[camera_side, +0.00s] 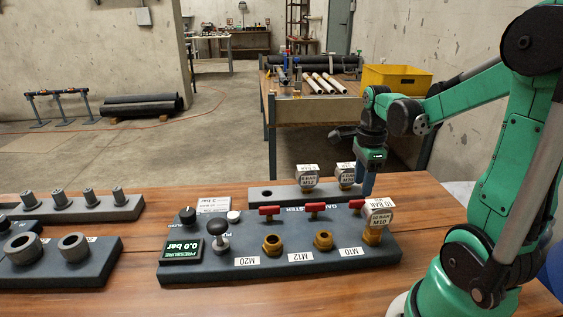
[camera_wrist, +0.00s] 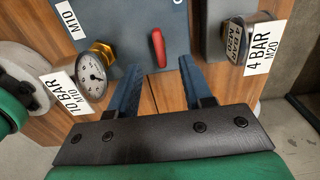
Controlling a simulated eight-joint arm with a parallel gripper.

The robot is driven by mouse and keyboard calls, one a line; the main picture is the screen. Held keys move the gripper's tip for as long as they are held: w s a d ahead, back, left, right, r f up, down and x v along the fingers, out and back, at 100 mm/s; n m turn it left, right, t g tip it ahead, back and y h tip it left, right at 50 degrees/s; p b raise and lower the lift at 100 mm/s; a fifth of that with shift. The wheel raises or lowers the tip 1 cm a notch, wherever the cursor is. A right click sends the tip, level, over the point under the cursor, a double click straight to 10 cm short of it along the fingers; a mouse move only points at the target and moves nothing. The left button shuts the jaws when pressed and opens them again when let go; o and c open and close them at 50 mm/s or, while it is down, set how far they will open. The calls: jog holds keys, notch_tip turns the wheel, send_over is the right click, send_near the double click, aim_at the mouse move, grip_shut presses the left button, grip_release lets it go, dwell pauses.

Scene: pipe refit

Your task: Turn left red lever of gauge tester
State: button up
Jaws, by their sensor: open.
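The gauge tester (camera_side: 340,258) is a dark panel on the wooden bench with three red levers. The left lever (camera_side: 269,210) is behind the M20 brass port, the middle lever (camera_side: 315,208) behind M12, and the right lever (camera_side: 356,204) near M10. My gripper (camera_side: 367,190) is behind the tester's right end, beside the gauge rack, fingers pointing down. In the wrist view my gripper (camera_wrist: 163,75) is open and empty. One red lever (camera_wrist: 158,47) shows just beyond the fingertips, on the M10 side; the other levers are out of that view.
A 10 bar gauge (camera_side: 377,216) stands on the M10 port. The rack (camera_side: 262,195) behind holds two gauges, including a 4 bar M20 gauge (camera_wrist: 240,42). A black-knobbed pump (camera_side: 218,232) and a display (camera_side: 182,251) reading 0.0 bar are at the tester's left. Bench front is clear.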

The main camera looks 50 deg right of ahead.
aim_at(359, 200)
jog(key=shift+f, duration=2.2)
jog(key=shift+c, duration=0.2)
grip_shut()
